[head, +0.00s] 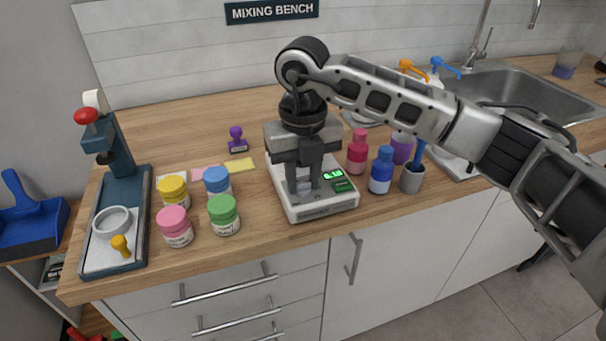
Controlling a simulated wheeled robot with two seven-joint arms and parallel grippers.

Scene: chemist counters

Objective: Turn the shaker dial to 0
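The shaker (325,208) is a white box-shaped device on the wooden counter, with a lit green display (333,175) on its top. My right gripper (303,188) points straight down over the shaker's top, left of the display. Its two fingers stand a little apart, with a small light grey part, seemingly the dial, between their tips. The fingers and gripper body cover most of the dial, so its setting cannot be read. I cannot tell whether the fingers press on it. My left gripper is not in view.
Yellow (173,190), pink (175,227), blue (217,182) and green (223,214) jars stand left of the shaker. A red bottle (357,152), blue bottle (381,172) and grey cup (411,179) stand close on its right. A dark press stand (122,186) is far left, a sink (530,90) far right.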

